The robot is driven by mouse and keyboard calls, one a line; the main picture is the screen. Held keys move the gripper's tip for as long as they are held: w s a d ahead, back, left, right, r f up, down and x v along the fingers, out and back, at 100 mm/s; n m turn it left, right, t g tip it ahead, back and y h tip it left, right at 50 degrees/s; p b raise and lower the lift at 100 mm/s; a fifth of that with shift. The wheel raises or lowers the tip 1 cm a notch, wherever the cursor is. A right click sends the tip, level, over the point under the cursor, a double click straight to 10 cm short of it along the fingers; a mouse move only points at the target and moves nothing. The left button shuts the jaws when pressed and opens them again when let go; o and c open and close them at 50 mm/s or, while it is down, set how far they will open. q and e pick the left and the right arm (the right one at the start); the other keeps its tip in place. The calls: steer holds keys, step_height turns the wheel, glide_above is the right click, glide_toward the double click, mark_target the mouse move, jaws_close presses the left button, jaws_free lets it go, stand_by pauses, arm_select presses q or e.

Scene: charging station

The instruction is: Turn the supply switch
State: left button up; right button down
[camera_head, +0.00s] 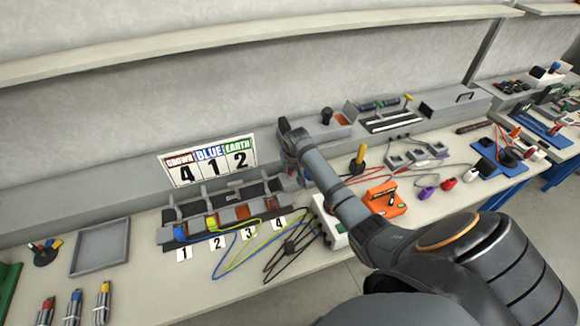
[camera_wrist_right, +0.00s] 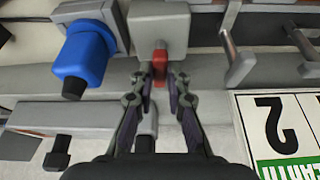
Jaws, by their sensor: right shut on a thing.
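The supply switch is a red lever (camera_wrist_right: 160,58) on a grey box (camera_wrist_right: 173,27), seen in the right wrist view. My right gripper (camera_wrist_right: 160,80) has its two fingertips on either side of the red lever and is shut on it. In the head view my right arm reaches in from the lower right to the back of the bench, and its wrist hides most of the switch and the gripper. My left gripper is not in view.
A blue connector (camera_wrist_right: 82,60) sits close beside the switch box. A number sign (camera_head: 210,163) stands behind a rack with numbered slots and cables. An orange device (camera_head: 384,198) and a yellow-handled tool (camera_head: 360,157) are right of my arm. An empty grey tray (camera_head: 101,248) lies left.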

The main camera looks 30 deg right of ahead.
steer(key=shift+a+r+m+h+p, duration=0.2)
steer(key=shift+m+h+p, duration=0.1)
steer(key=shift+m+p, duration=0.4)
steer(key=shift+w+m+g+h+p, duration=0.1)
steer(key=shift+m+g+h+p, duration=0.25)
steer(key=shift+m+p, duration=0.4)
steer(key=shift+a+f+m+g, duration=0.1)
steer(key=shift+m+g, duration=0.15)
steer(key=shift+m, duration=0.8)
steer(key=m+h, duration=0.1)
steer(key=m, duration=0.1)
steer(key=shift+w+f+m+g, duration=0.1)
steer(key=shift+w+m+g, duration=0.05)
steer(key=shift+m+g, duration=0.25)
steer(key=shift+w+m+g+h, duration=0.15)
steer(key=shift+m+g+h, duration=0.15)
steer(key=shift+m, duration=0.6)
steer(key=m+g+b, duration=0.1)
steer(key=m+b, duration=0.1)
steer(key=shift+w+f+m, duration=0.1)
steer(key=shift+f+m, duration=0.05)
steer(key=shift+m, duration=0.15)
steer(key=m+g+b, duration=0.1)
steer(key=m+b, duration=0.1)
steer(key=m, duration=0.1)
steer(key=shift+w+b, duration=0.1)
steer(key=shift+b, duration=0.3)
steer(key=shift+m+g+b, duration=0.4)
steer(key=shift+m+b, duration=0.3)
steer(key=shift+m, duration=0.2)
